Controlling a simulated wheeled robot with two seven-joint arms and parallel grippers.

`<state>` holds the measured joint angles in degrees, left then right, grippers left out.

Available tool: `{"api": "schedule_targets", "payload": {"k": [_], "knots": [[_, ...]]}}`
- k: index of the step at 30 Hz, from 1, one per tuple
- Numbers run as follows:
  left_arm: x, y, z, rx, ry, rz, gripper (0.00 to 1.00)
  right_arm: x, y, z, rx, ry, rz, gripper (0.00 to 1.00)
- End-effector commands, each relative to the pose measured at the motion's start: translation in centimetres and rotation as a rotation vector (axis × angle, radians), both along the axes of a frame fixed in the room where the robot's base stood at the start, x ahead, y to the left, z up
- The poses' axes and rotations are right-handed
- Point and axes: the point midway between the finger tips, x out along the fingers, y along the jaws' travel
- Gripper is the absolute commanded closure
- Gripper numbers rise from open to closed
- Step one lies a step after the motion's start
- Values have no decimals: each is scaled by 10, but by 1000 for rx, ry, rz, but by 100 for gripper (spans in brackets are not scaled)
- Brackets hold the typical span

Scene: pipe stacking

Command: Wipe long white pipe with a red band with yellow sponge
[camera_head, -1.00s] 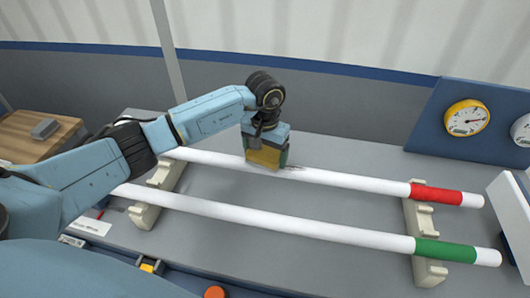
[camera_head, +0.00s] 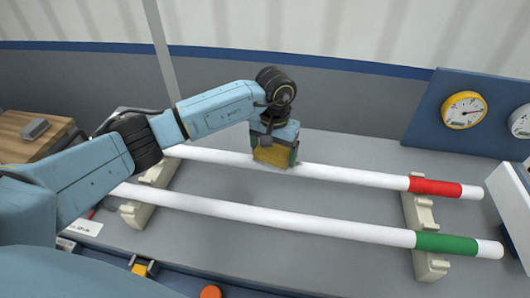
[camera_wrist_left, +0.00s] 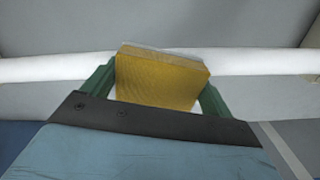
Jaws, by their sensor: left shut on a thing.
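The long white pipe with a red band (camera_head: 350,178) lies across two cream supports, behind a second white pipe; its red band (camera_head: 436,187) is near its right end. My left gripper (camera_head: 273,158) is shut on the yellow sponge (camera_head: 270,155), over the middle of the red-banded pipe. In the left wrist view the sponge (camera_wrist_left: 160,80) sits between the green fingers, against or just above the white pipe (camera_wrist_left: 255,62); contact is hard to tell. The sponge hides a short stretch of pipe. My right gripper is not in view.
A white pipe with a green band (camera_head: 300,221) lies parallel in front. Cream supports (camera_head: 417,212) hold both pipes at left and right. A panel with a yellow gauge (camera_head: 464,111) stands at the back right. A wooden board (camera_head: 30,135) is at the left.

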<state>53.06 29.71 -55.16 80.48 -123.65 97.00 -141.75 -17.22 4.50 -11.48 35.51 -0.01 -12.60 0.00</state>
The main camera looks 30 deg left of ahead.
Motion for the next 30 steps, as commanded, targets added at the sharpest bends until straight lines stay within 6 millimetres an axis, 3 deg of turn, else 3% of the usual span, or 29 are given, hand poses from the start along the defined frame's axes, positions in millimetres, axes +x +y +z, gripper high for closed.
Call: {"api": "schedule_targets", "payload": {"k": [30], "knots": [[15,-59,-4,0,1,0,32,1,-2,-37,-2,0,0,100]]}}
